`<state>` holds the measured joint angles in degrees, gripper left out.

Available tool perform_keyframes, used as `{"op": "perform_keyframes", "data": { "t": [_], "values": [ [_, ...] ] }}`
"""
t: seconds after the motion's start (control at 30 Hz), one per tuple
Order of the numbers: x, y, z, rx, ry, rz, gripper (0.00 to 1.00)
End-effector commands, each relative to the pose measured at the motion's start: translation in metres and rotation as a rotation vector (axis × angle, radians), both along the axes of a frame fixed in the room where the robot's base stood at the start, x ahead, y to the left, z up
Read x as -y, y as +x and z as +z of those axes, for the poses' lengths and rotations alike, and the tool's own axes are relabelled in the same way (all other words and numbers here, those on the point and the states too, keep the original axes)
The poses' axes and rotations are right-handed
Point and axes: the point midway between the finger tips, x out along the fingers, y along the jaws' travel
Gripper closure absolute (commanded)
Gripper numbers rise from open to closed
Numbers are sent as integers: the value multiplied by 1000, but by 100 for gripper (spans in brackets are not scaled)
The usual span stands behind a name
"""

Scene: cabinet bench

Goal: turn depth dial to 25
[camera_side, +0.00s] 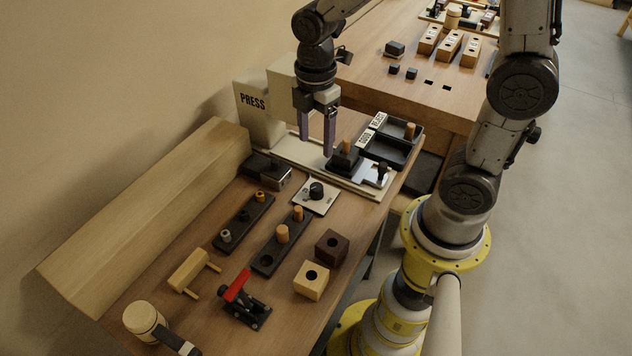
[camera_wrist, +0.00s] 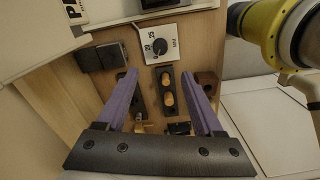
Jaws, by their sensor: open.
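The depth dial (camera_side: 316,190) is a round black knob on a small square white plate, on the bench just in front of the press. In the wrist view the dial (camera_wrist: 159,46) sits at the top middle, with printed numbers around the knob; they are too small to read surely, and so is the pointer's setting. My gripper (camera_side: 316,147) is open and empty, with two purple fingers pointing down. It hangs over the press base, behind and above the dial, and does not touch it. Both fingers also show in the wrist view (camera_wrist: 160,82), below the dial in the picture.
The press (camera_side: 255,112) stands behind the dial, with a black tray (camera_side: 392,145) to its right. A dark metal box (camera_side: 268,170) is left of the dial. Black peg strips (camera_side: 246,222), wooden blocks (camera_side: 312,280), a red-handled clamp (camera_side: 243,300) and a mallet (camera_side: 145,320) lie nearer.

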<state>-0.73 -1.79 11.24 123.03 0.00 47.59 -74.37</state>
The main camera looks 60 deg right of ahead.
Motion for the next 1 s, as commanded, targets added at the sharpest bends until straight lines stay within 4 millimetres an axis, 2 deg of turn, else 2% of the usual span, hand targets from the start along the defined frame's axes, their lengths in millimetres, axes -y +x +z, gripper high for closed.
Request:
{"op": "perform_keyframes", "data": {
  "t": [0.17,0.63,0.8,1.0],
  "values": [
    [0,-2,-22,-6,0,-1,31],
    [0,-2,-110,-4,0,-2,31],
    [0,-1,-128,-2,1,-2,31],
    [0,-1,-135,0,0,-2,31]
  ]
}}
